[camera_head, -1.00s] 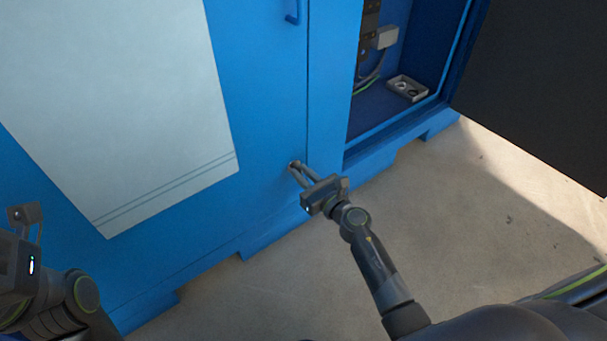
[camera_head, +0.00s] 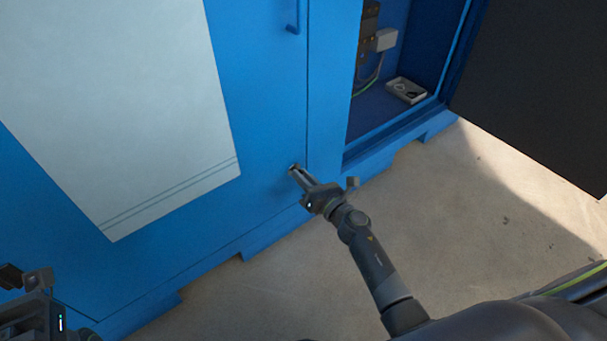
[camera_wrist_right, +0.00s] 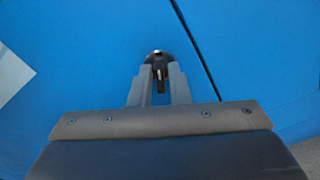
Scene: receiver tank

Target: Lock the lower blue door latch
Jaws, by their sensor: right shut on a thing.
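The lower door latch (camera_wrist_right: 158,62) is a small dark round fitting with a bright centre on the blue door (camera_head: 262,120), near the door's right edge seam. My right gripper (camera_head: 295,171) reaches up to it and is shut on the latch's protruding part. In the right wrist view the two fingers (camera_wrist_right: 159,88) stand on either side of the dark part. The fingers hide most of the latch in the head view. My left gripper (camera_head: 25,275) is at the lower left edge, away from the latch, and its fingertips are not clearly seen.
A blue handle (camera_head: 295,17) is higher on the same door. To the right, an open cabinet bay holds a small grey tray (camera_head: 406,90) and wiring. A dark open door (camera_head: 540,90) stands at the far right.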

